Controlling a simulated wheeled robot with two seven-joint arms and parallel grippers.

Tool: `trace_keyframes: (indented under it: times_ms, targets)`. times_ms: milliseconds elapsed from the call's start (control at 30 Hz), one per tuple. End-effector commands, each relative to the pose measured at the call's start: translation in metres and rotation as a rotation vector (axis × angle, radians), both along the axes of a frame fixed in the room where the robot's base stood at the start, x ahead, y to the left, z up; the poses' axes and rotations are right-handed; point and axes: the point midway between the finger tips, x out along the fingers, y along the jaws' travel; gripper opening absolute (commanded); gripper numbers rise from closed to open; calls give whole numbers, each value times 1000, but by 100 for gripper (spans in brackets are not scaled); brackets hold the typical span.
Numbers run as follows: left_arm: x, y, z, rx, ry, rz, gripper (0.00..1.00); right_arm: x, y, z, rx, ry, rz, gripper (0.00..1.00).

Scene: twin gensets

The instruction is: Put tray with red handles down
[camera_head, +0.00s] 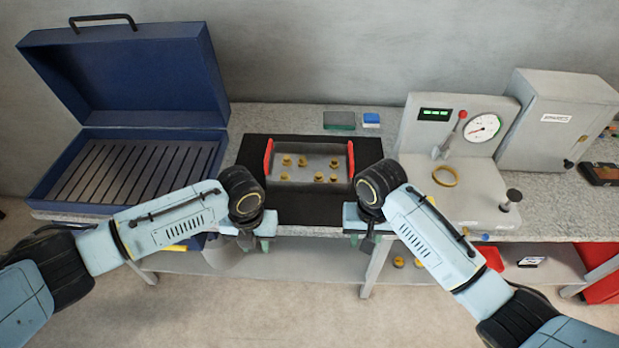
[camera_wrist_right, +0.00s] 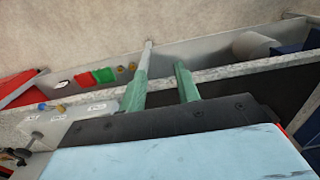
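The grey tray (camera_head: 302,178) with two red handles rests flat on a black mat (camera_head: 360,147) on the bench. Its handles stand upright at the left and right ends, and several brass-coloured pieces are in it. My left gripper (camera_head: 256,243) is at the bench's front edge, in front of the tray's left end and apart from it, with its green fingers spread and empty. My right gripper (camera_head: 365,243) is in front of the tray's right end, also apart from it. In the right wrist view its green fingers (camera_wrist_right: 163,68) are spread with nothing between them.
An open blue case (camera_head: 125,120) with a slotted bed stands left of the mat. A grey gauge station (camera_head: 455,160) with a brass ring (camera_head: 445,176) is at right, beside a grey cabinet (camera_head: 555,122). Small green (camera_head: 339,120) and blue (camera_head: 371,119) boxes lie behind. A shelf runs below.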

Motion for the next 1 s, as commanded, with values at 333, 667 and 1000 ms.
trace_keyframes:
  times_ms: [333,667,1000]
  targets:
    - [0,0,0,0,0,0,32,6,0,75,3,-6,0,32]
    - [0,0,0,0,0,0,32,7,0,103,0,-3,0,32]
    - [0,0,0,0,0,0,32,6,0,103,0,-2,-1,32]
